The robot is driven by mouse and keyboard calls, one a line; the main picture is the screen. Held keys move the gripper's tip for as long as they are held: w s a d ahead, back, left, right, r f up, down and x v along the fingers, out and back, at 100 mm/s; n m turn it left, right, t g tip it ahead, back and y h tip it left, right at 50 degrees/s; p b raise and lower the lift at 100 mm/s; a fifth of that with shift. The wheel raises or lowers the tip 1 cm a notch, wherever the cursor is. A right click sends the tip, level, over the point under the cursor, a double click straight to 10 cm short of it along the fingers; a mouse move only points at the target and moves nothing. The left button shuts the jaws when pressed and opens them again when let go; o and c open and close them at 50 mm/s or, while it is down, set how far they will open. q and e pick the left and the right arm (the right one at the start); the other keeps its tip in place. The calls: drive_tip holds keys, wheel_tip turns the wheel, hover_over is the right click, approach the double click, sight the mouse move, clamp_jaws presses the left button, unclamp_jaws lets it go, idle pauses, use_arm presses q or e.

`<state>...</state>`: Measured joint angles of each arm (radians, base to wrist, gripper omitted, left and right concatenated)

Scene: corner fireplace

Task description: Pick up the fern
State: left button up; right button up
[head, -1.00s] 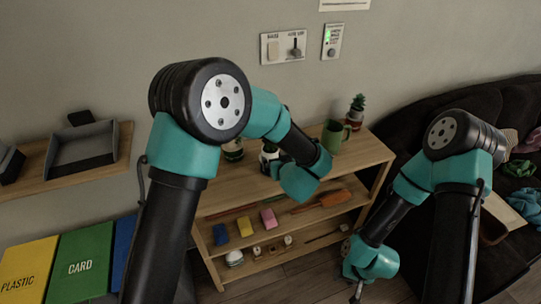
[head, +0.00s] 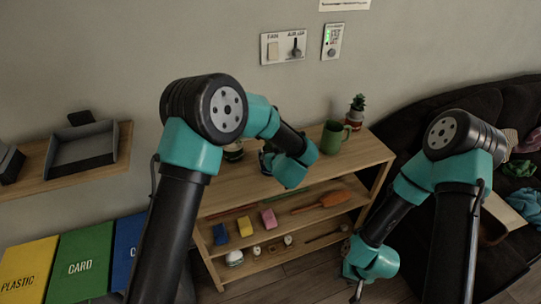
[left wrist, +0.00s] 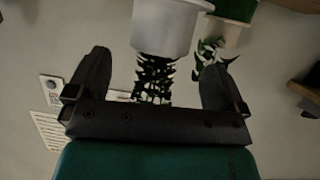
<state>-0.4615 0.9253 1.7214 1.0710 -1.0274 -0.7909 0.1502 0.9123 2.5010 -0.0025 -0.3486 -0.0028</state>
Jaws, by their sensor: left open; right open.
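In the left wrist view, which looks upside down, a pale pot (left wrist: 168,28) holds a dark leafy plant (left wrist: 153,80), which looks like the fern. It appears between the spread fingers of my left gripper (left wrist: 157,56); I cannot tell how far ahead it is or whether they touch. A second leafy plant (left wrist: 212,52) shows near the right finger. In the head view my left wrist is over the shelf top and hides its gripper and most of the plants there. My right gripper (head: 357,291) is low, right of the shelf unit, small and open.
The wooden shelf unit (head: 372,152) carries a green mug (head: 332,138) and a small potted succulent (head: 357,108) on its top. Erasers and an orange item (head: 322,201) lie on lower shelves. A wall shelf with a grey tray (head: 82,147) is left. A dark sofa (head: 410,125) is right.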

use_arm(q)
drive_tip(key=shift+x, duration=1.8)
drive_tip(key=shift+c, duration=0.4)
drive_tip(key=c, duration=1)
